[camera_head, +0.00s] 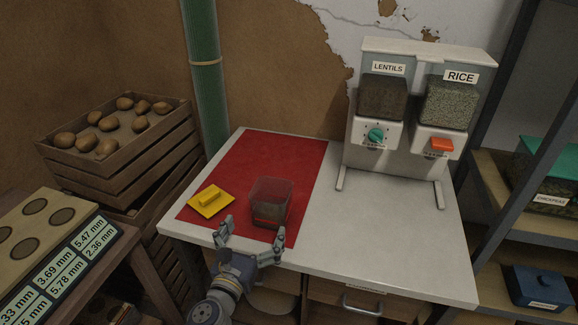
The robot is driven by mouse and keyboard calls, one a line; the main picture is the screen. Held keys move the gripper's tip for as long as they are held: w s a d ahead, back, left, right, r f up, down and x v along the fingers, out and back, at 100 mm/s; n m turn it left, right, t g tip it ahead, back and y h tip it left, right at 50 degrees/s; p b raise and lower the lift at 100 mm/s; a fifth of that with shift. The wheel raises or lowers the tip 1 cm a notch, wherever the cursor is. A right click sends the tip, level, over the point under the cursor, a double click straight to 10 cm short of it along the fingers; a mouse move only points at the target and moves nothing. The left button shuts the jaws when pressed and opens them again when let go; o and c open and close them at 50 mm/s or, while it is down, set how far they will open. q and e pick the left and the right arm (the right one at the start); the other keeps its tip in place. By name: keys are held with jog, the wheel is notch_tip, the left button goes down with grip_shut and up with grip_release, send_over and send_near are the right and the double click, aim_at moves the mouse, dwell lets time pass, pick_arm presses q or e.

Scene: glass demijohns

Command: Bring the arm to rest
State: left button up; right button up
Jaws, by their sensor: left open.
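My left gripper (250,238) is at the front edge of the white table, its two fingers spread apart and empty. A clear square container (271,201) stands on the red mat (262,158) just beyond the fingertips, with something dark low inside it. The right finger is close to the container's lower right; I cannot tell if they touch. A yellow lid with a raised handle (210,201) lies flat on the mat to the left of the container. My right gripper is not in view.
A dispenser stand (361,145) with lentils and rice hoppers stands at the table's back right. The white table top (400,235) is clear in front of it. A crate of potatoes (121,170) stands at left, shelves at right. A green pipe (205,75) rises behind.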

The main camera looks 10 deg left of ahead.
pick_arm(q)
jog(key=shift+s+a+n+y, duration=0.3)
jog(key=shift+a+n, duration=0.1)
jog(key=shift+n, duration=0.5)
jog(key=s+a+f+n+g+y, duration=0.25)
jog(key=s+n, duration=0.25)
jog(key=n, duration=0.5)
jog(key=s+a+f+n+g+y, duration=0.2)
jog(key=s+a+f+n+g, duration=0.25)
jog(key=n, duration=0.45)
jog(key=s+d+f+n+g+h, duration=0.2)
jog(key=s+d+n+g, duration=0.2)
jog(key=s+n, duration=0.4)
jog(key=s+d+f+n+g+h, duration=0.25)
jog(key=s+n, duration=0.35)
jog(key=s, duration=0.3)
jog(key=s+f+g, duration=0.2)
jog(key=s+f, duration=0.1)
jog(key=f, duration=2.5)
jog(key=s+a+f+g, duration=0.1)
jog(key=s+a+f, duration=0.1)
jog(key=s+f, duration=1.3)
jog(key=shift+s+m, duration=0.3)
jog(key=shift+s, duration=0.4)
